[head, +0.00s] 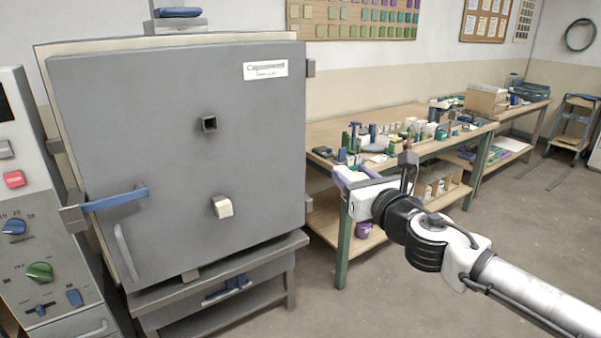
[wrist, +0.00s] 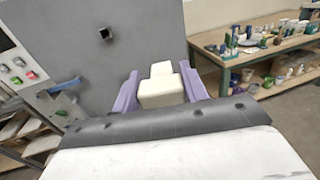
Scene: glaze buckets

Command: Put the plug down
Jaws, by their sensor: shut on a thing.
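A cream stepped plug (wrist: 162,88) sits between the two purple fingers of my gripper (wrist: 160,74) in the wrist view. The fingers are shut on its sides and hold it in the air. In the head view my gripper (head: 350,178) is right of the grey kiln door and in front of the work table; the held plug cannot be made out there. The kiln door (head: 130,150) is shut. It has an empty square hole (head: 209,124) in its upper part, also in the wrist view (wrist: 104,35). A second cream plug (head: 222,207) sits lower in the door.
A wooden table (head: 335,130) with green legs stands behind my gripper, crowded with small pots, bottles and tiles. A control panel (head: 40,220) stands left of the kiln. A blue door handle (head: 115,200) sticks out. The floor at right is clear.

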